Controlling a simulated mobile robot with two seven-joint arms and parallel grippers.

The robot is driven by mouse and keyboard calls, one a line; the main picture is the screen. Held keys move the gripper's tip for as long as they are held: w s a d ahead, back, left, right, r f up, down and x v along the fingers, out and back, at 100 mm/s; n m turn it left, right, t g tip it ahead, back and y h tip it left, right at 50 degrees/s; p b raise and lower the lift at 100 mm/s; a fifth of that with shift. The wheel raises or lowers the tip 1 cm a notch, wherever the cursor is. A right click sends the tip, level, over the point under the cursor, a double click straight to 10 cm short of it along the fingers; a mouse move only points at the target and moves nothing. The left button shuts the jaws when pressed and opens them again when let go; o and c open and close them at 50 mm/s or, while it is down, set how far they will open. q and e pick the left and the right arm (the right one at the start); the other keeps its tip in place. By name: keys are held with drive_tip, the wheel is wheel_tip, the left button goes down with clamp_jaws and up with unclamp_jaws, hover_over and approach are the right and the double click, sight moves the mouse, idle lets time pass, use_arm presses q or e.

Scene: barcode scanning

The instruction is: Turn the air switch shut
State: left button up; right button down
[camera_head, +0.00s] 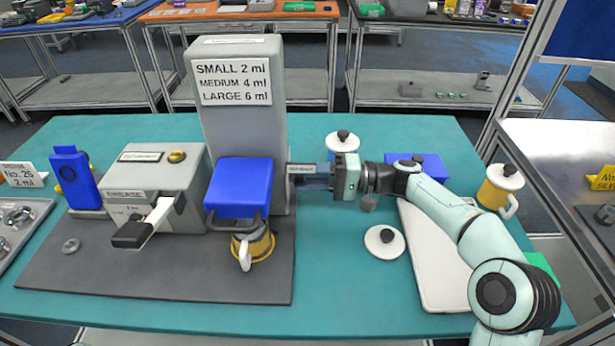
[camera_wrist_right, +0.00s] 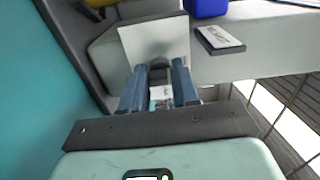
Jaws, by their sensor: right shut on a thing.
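My right gripper (camera_head: 308,178) reaches in from the right to the right side of the tall grey dispenser (camera_head: 240,120). In the right wrist view, its two blue fingers (camera_wrist_right: 158,88) are closed around a small black part, the air switch (camera_wrist_right: 158,70), in front of a pale plate (camera_wrist_right: 150,38). In the head view the switch is hidden by the gripper and the dispenser, so its turned position cannot be told. A small labelled plate (camera_wrist_right: 220,38) stands beside it in the right wrist view. My left gripper is not in view.
A yellow and white jug (camera_head: 255,246) stands under the blue dispenser head (camera_head: 240,188). A grey grease machine (camera_head: 160,180) stands to its left. A white lid (camera_head: 384,242), a white tray (camera_head: 440,290) and lidded jugs (camera_head: 500,188) are near my right arm. The front of the teal table is clear.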

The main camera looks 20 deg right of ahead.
drive_tip(key=c, duration=0.9)
unclamp_jaws()
drive_tip(key=shift+o, duration=0.2)
drive_tip(key=p+v, duration=0.1)
drive_tip(key=v, duration=1.2)
drive_tip(key=shift+d, duration=0.2)
